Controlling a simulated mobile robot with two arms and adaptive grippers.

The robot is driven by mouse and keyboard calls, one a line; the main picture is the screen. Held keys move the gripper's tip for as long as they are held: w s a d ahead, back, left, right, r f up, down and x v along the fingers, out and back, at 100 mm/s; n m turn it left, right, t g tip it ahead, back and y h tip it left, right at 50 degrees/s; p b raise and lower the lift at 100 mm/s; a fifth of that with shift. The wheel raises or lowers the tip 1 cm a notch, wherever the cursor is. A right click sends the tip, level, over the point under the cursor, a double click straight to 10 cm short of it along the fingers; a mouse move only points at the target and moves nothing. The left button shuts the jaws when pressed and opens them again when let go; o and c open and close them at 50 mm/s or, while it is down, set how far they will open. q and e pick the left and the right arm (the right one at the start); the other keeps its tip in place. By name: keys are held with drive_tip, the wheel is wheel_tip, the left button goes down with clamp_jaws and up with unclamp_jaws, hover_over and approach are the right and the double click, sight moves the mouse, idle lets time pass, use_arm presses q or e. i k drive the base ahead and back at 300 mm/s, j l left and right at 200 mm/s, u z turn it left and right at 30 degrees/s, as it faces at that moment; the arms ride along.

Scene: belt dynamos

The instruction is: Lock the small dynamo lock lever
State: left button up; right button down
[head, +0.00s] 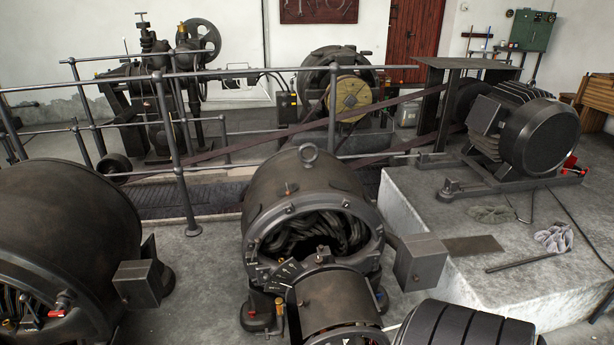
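A dark dynamo (312,200) with a lifting ring on top stands in the lower middle, its open front showing dark coils. A toothed or slotted plate (288,272) sits at its front. Small red parts (251,313) show low at its left foot, beside a tan upright piece (279,312). A larger dark dynamo (60,240) fills the lower left, with a small red-ended part (62,304) inside its opening. I cannot tell which part is the lock lever, or its position. Neither of my grippers is in view.
Metal railings (180,190) run behind the dynamos. A pale stone plinth (500,275) at the right carries a motor (520,125), gloves (553,237) and a rod (520,262). A ribbed dark drum (465,325) stands at the bottom. Bare floor (205,265) shows between the two dynamos.

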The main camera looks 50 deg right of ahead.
sight(258, 240)
drive_tip(key=i+l+z, duration=0.1)
drive_tip(key=i+z, duration=0.2)
drive_tip(key=i, duration=0.2)
drive_tip(key=i+z, duration=0.3)
drive_tip(key=i, duration=0.15)
